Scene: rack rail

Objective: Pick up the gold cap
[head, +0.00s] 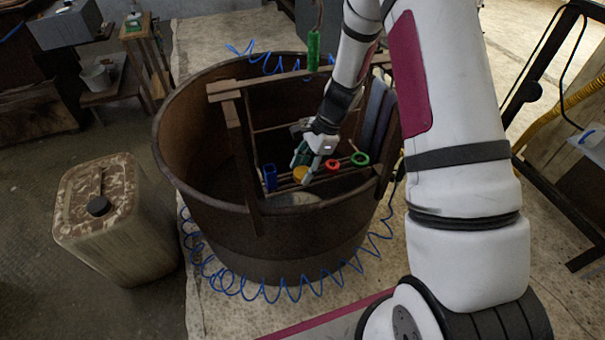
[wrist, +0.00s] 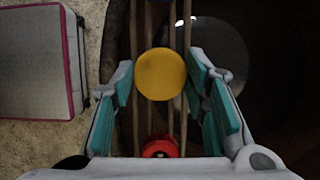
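The gold cap (wrist: 161,74) is a round yellow disc resting on the wooden rails of the rack (head: 327,178) inside the big brown tub. In the head view the gold cap (head: 300,174) is partly hidden by my gripper. My gripper (head: 303,172) is at the cap, pointing down at the rails. In the wrist view my gripper (wrist: 160,88) is open, with its teal finger pads apart on the left and right of the cap.
A red ring (head: 332,164) and a green ring (head: 360,159) sit right of the cap on the rails. A blue cup-like piece (head: 270,177) stands to its left. The tub wall (head: 200,190) surrounds the rack. A green cylinder (head: 313,51) hangs above the tub.

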